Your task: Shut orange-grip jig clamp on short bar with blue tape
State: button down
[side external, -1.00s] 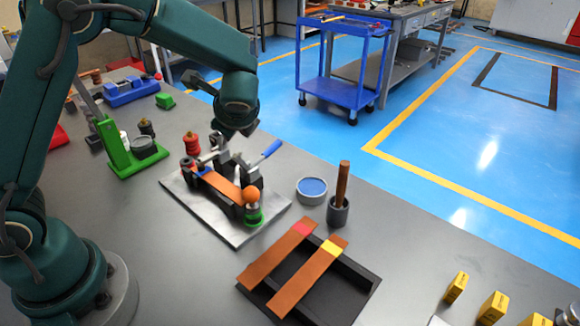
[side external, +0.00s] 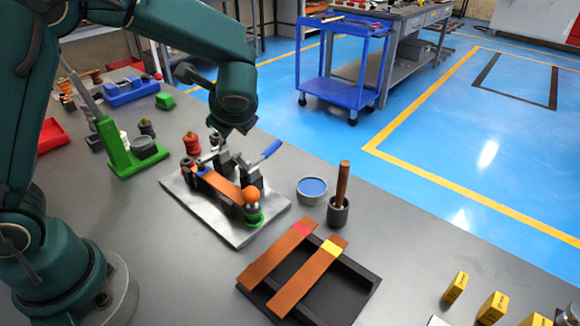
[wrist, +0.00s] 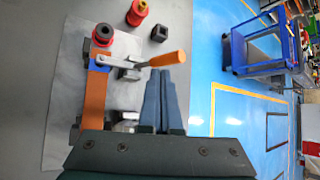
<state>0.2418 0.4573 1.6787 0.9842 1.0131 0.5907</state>
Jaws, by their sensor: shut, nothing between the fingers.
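The short copper bar (side external: 222,185) lies along the bending jig, with blue tape (side external: 203,171) near its far end. It also shows in the wrist view (wrist: 97,95). The orange-grip clamp (wrist: 160,60) shows in the wrist view. Its grey arm reaches left toward the taped end, and its grip points right. I cannot tell whether it presses on the bar. In the side view its grip is not clear. My gripper (wrist: 159,75) is shut and empty, its fingertips close beside the orange grip; contact is unclear.
A blue-handled clamp (side external: 265,153) and an orange ball (side external: 251,195) on a green-banded post stand on the jig plate (side external: 222,226). A red spool (side external: 192,143) is behind. A dark rack (side external: 338,298) holds two copper bars in front. A round blue-topped tin (side external: 311,189) stands to the right.

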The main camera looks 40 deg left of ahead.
jog(key=shift+w+v, duration=0.15)
jog(key=shift+v, duration=0.55)
jog(key=shift+w+v, duration=0.1)
jog(key=shift+v, duration=0.6)
jog(key=shift+d, duration=0.15)
jog(key=s+a+r+n+h, duration=0.2)
jog(key=s+r+n, duration=0.4)
jog(key=s, duration=0.2)
jog(key=s+d+f+n+t+h, duration=0.1)
jog(key=s+d+f+n+h, duration=0.2)
jog(key=s+d+n+h, duration=0.3)
jog(key=s+d+n, duration=0.2)
jog(key=s+n, duration=0.2)
jog(key=shift+d+f, duration=0.15)
jog(key=shift+d, duration=0.25)
